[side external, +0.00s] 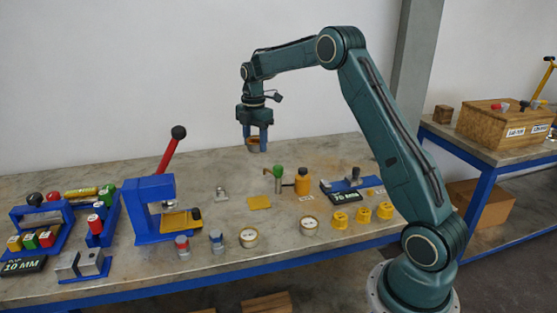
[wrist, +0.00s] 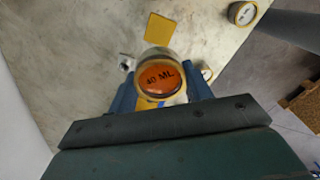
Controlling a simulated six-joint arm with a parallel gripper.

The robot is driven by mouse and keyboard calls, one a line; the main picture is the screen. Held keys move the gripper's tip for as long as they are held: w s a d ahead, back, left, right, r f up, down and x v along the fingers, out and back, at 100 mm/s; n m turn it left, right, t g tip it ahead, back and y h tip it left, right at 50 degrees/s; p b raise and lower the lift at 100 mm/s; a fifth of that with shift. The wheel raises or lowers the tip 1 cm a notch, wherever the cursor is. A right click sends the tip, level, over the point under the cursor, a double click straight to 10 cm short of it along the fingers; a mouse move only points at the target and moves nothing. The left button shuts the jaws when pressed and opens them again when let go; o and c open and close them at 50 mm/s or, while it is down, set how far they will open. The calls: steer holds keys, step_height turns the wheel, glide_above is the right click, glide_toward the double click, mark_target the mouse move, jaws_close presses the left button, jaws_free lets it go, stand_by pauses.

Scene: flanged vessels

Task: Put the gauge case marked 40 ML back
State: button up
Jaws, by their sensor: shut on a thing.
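My gripper (side external: 255,148) is shut on a round gauge case (wrist: 160,77) with an orange face marked 40 ML. The case is held high above the grey table, and the marked face is turned to the wrist camera. In the side external view the case (side external: 253,141) is small and partly covered by the fingers. A yellow square pad (side external: 259,202) lies flat on the table below and also shows in the wrist view (wrist: 160,28). Two round pale-faced gauges (side external: 249,237) (side external: 310,225) stand near the table's front edge, apart from the gripper.
A blue press (side external: 153,208) with a raised red lever stands to the left. A small metal fitting (side external: 221,194) is left of the pad. The table behind the pad is clear.

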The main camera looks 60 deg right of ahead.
steer(key=shift+s+a, duration=0.1)
stand_by(0.3)
steer(key=shift+s+a+r, duration=0.1)
steer(key=shift+s+a, duration=0.25)
steer(key=s+a, duration=0.9)
steer(key=s, duration=0.4)
steer(key=shift+a+f, duration=0.2)
glide_above(279, 236)
step_height(279, 236, down, 16)
steer(key=shift+f, duration=0.1)
steer(key=shift+f, duration=0.15)
steer(key=shift+f, duration=1.75)
steer(key=shift+f, duration=0.1)
